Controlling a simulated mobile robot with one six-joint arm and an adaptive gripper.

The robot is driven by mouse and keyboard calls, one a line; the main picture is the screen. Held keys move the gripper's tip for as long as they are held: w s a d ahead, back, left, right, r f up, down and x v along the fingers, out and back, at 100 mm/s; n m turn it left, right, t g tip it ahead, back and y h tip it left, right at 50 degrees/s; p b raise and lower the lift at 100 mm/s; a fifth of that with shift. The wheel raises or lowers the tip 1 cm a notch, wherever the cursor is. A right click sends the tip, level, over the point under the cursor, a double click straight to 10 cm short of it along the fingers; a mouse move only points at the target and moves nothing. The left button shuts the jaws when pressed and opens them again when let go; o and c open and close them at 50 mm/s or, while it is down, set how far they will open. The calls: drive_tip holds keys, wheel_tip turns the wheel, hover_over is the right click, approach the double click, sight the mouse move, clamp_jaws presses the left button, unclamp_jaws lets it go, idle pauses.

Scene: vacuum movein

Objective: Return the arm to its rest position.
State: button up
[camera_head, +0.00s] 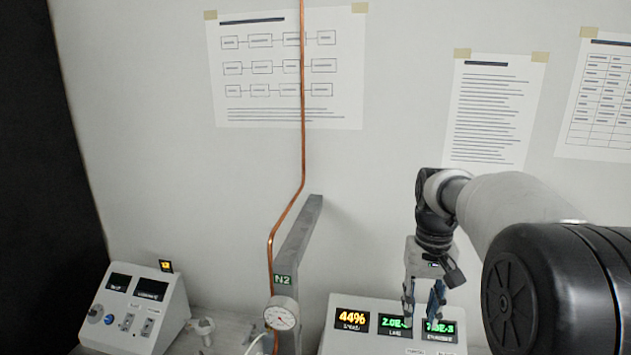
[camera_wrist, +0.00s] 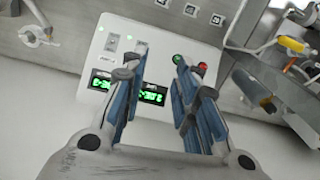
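My gripper (camera_head: 424,303) hangs from my arm at the right in the head view, in front of the readout box (camera_head: 394,328). Its fingers point down and stand apart, and I see nothing between them. In the wrist view my gripper (camera_wrist: 160,85) shows two blue-padded fingers spread wide. The readout box (camera_wrist: 113,62) lies beyond them, with green digits and red and green buttons (camera_wrist: 203,68) visible between and beside the fingers. In the head view the box shows a yellow 44% and green readings, partly covered by my fingers.
A copper pipe (camera_head: 303,120) runs down the wall to a round gauge (camera_head: 281,314) beside a grey post (camera_head: 297,240) labelled N2. A control box (camera_head: 137,307) stands at the left. The wrist view shows a yellow-handled part (camera_wrist: 291,44) at the right. Papers hang on the wall.

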drive_tip(key=s+a+r+t+b, duration=0.1)
drive_tip(key=s+a, duration=0.1)
drive_tip(key=s, duration=0.5)
drive_tip(key=s+a+r+t+b, duration=0.1)
drive_tip(key=s+a+r+b, duration=0.1)
drive_tip(key=s, duration=0.4)
drive_tip(key=s+a+f+t+b, duration=0.1)
drive_tip(key=s+f, duration=0.3)
drive_tip(key=s, duration=0.3)
drive_tip(key=s+a+f+n+t+b, duration=0.1)
drive_tip(key=s+f+t, duration=0.1)
drive_tip(key=s+f, duration=0.2)
drive_tip(key=s, duration=0.3)
drive_tip(key=shift+s+a+n+b, duration=0.25)
drive_tip(key=shift+a+n+b, duration=0.05)
drive_tip(key=shift+a+b, duration=0.05)
